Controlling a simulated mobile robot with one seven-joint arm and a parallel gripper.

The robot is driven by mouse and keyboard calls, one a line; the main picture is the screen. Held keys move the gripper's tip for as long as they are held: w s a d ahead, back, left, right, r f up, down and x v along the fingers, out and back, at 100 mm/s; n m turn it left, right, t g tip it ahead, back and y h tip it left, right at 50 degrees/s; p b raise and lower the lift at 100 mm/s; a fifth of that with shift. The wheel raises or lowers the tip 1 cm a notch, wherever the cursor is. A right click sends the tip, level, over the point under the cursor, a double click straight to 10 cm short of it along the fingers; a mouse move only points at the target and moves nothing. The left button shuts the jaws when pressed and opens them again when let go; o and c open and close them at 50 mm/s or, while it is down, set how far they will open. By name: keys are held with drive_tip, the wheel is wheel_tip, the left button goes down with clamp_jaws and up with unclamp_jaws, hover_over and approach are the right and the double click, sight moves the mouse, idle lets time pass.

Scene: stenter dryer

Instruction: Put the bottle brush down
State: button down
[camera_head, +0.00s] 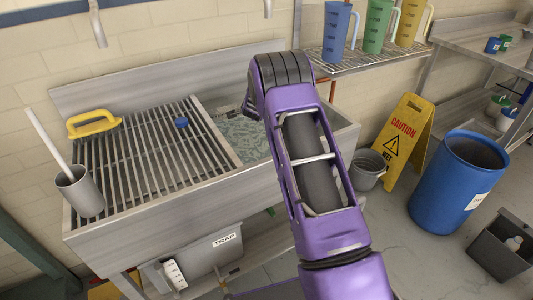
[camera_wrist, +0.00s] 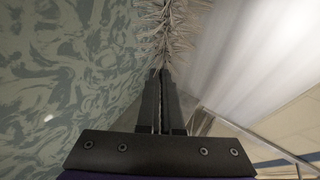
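The bottle brush (camera_wrist: 172,28) shows in the wrist view as a tuft of pale bristles just past my fingertips. My gripper (camera_wrist: 162,78) has its two fingers close together, with the brush's thin stem apparently between them. The bristles point away from me, over the line between patterned greenish water (camera_wrist: 60,70) and a bright metal wall (camera_wrist: 245,50). I cannot tell whether the bristles touch the water or the wall.
A caution sign (camera_head: 402,145) and blue barrel (camera_head: 457,182) stand right.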

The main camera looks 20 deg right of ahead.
sight(256, 138)
wheel_tip(256, 138, down, 11)
drive_tip(key=shift+b, duration=0.75)
drive_tip(key=shift+f, duration=0.2)
drive_tip(key=c, duration=1.4)
unclamp_jaws()
drive_tip(key=shift+o, duration=0.2)
drive_tip(key=shift+r, duration=0.2)
drive_tip(key=shift+s+r, duration=0.2)
drive_tip(key=shift+s, duration=0.05)
drive_tip(key=shift+p+v, duration=0.45)
drive_tip(key=shift+v, duration=3)
